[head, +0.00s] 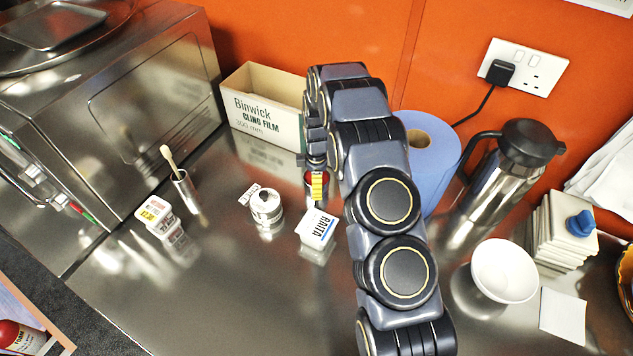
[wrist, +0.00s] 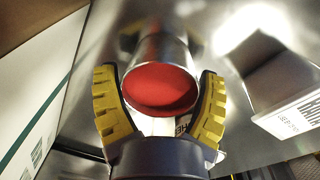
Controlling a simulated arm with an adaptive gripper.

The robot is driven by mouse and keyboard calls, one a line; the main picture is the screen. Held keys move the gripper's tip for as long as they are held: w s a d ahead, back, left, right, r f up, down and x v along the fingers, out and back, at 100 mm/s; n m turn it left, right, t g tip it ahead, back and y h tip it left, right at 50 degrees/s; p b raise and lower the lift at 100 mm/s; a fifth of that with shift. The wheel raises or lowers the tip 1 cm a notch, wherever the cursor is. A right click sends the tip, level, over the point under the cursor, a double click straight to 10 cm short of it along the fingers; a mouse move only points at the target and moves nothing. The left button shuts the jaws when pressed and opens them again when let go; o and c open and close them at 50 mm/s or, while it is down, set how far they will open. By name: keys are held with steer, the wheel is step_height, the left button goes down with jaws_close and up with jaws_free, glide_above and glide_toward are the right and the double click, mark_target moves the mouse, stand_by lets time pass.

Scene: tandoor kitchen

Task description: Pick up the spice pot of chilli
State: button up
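The spice pot of chilli (wrist: 160,88) is a small round metal pot filled with red powder. In the wrist view it lies between the two yellow-padded fingers of my gripper (wrist: 160,72), its red top facing the palm. Narrow gaps seem to show beside the pot, so the fingers look open around it. In the head view the pot (head: 310,181) is partly hidden by a yellow finger of my gripper (head: 318,184) and by my arm. It stands on the steel counter (head: 230,290).
A metal pot with pale contents (head: 267,206) and a tub marked RAITA (head: 317,228) stand close by. The cling film box (head: 262,108) is behind, left, and the blue paper roll (head: 432,165) right. A flask (head: 500,180) and white bowl (head: 504,271) stand further right.

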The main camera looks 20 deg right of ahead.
steer(key=shift+c, duration=0.9)
